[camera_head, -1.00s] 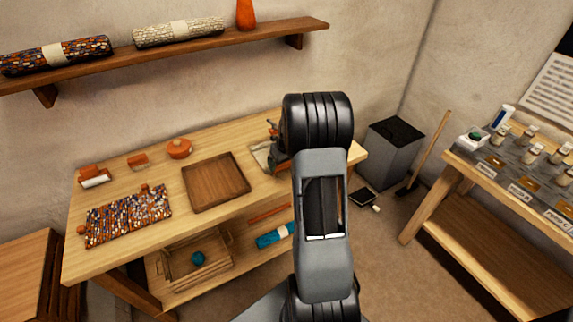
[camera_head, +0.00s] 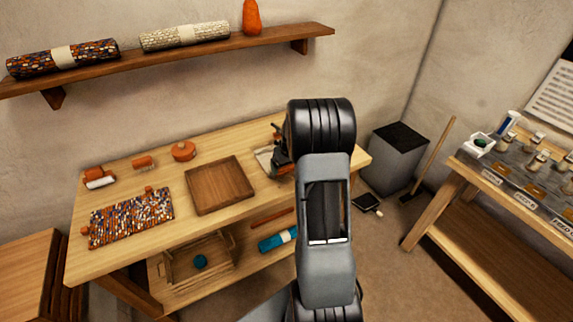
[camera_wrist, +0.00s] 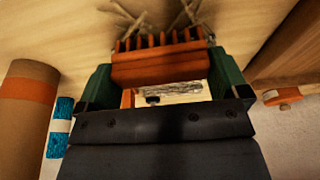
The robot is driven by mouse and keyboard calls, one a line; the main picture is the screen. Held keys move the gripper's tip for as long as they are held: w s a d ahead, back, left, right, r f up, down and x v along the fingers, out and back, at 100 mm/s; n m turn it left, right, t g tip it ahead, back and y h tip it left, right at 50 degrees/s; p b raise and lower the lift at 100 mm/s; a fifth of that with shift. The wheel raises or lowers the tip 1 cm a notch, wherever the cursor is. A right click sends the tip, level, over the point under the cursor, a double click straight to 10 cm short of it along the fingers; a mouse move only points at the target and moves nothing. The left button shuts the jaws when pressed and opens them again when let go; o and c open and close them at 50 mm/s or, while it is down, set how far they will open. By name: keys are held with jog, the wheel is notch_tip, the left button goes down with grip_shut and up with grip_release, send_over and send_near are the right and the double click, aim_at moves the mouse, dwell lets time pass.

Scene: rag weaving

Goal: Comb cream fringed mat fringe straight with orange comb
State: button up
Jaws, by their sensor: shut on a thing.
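My gripper (camera_wrist: 161,78) has green fingers and is shut on the orange comb (camera_wrist: 160,65), held crosswise with its teeth pointing to the top of the wrist view. Pale fringe strands (camera_wrist: 184,17) lie just beyond the teeth and look bunched and splayed; I cannot tell whether the teeth touch them. In the head view a small part of the cream mat (camera_head: 265,158) shows at the right end of the workbench. My arm hides the rest of it and most of my gripper there.
A wooden tray (camera_head: 220,207) and a multicoloured rag mat (camera_head: 131,218) lie on the workbench (camera_head: 100,262) to the left. An orange lidded pot (camera_head: 184,151) stands behind. A grey bin (camera_head: 396,150) and a side table (camera_head: 520,182) stand to the right.

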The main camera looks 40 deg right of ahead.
jog(key=shift+f+b, duration=0.55)
dwell(1.3)
jog(key=shift+s, duration=0.1)
jog(key=shift+s+a+b, duration=0.15)
jog(key=shift+s+b, duration=0.2)
jog(key=shift+s, duration=0.6)
jog(key=shift+s+a+b, duration=0.15)
jog(key=shift+s+b, duration=0.15)
jog(key=shift+s, duration=0.65)
notch_tip(320, 180, up, 5)
jog(key=p, duration=0.3)
